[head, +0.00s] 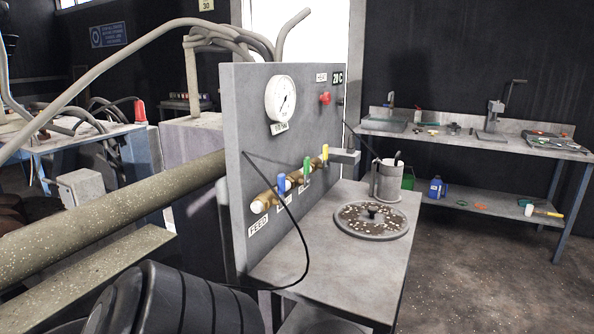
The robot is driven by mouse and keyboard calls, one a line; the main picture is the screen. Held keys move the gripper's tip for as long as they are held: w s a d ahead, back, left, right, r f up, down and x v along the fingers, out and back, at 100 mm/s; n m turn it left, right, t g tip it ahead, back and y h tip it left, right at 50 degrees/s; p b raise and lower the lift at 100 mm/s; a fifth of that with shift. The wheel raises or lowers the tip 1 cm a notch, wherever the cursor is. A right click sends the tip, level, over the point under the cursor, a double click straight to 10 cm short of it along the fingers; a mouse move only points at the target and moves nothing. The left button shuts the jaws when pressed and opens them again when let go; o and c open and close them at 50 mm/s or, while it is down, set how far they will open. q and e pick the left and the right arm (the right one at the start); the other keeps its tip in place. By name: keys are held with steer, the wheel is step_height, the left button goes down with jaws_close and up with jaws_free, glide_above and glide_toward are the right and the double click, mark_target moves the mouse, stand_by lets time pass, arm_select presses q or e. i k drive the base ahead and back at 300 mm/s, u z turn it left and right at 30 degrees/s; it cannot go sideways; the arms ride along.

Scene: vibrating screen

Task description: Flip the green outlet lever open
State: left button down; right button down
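The green lever (307,165) sits on a brass valve pipe (297,180) that runs along the face of a grey upright panel (240,120). Its handle points upward, roughly vertical. A blue lever (281,184) stands to its left and a yellow lever (325,152) to its right on the same pipe row. Small white labels sit below the levers; only FEED (258,226) at the left end is readable.
A round gauge (281,98) and a red knob (325,98) are on the panel. A black cable (292,215) hangs across its front. A grey table (325,258) below holds a round speckled lid (350,228) and a metal cup (386,183). A workbench (455,143) stands behind right; floor between is open.

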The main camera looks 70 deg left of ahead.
mark_target(306, 171)
steer(key=u, duration=1.05)
